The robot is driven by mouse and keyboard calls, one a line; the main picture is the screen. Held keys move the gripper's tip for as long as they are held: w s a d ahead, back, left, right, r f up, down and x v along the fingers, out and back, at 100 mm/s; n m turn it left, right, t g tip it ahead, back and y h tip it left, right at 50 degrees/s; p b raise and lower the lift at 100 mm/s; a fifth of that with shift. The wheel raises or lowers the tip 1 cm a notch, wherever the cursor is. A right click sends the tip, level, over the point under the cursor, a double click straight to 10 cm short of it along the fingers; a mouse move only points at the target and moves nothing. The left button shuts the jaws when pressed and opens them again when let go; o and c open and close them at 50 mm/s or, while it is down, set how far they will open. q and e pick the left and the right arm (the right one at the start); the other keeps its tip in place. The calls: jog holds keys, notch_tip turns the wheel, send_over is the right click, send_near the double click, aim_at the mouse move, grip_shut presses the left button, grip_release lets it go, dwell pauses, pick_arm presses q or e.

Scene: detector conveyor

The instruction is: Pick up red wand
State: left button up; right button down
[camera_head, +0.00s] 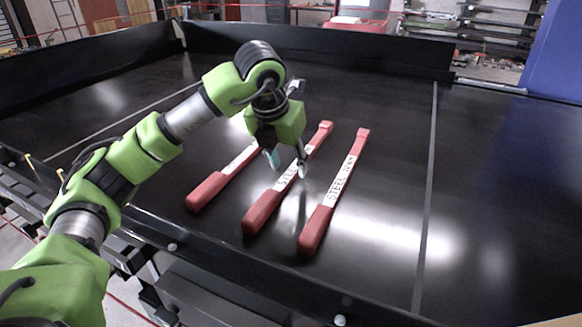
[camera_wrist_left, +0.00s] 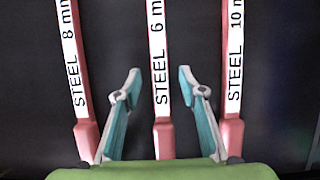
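Three red wands with white labels lie side by side on the black conveyor. The left wand (camera_head: 222,179) is partly hidden by my left gripper (camera_head: 287,166). The middle wand (camera_head: 263,208) lies under the gripper, and the right wand (camera_head: 328,211) lies clear of it. In the left wrist view the labels read STEEL 8 mm on the left wand (camera_wrist_left: 72,60), STEEL 6 on the middle wand (camera_wrist_left: 157,60) and STEEL 10 on the right wand (camera_wrist_left: 234,60). The left gripper's fingers (camera_wrist_left: 157,105) are apart, one on each side of the middle wand, with nothing held.
The black conveyor surface (camera_head: 385,170) is bare right of the wands. A low black wall (camera_head: 320,48) runs along the back, and a raised front rim (camera_head: 245,262) runs along the near side. A blue panel (camera_head: 553,50) stands at the far right.

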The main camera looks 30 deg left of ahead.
pick_arm(q)
jog(key=shift+x, duration=1.2)
jog(key=shift+r, duration=0.1)
grip_shut()
jog(key=shift+w+r, duration=0.1)
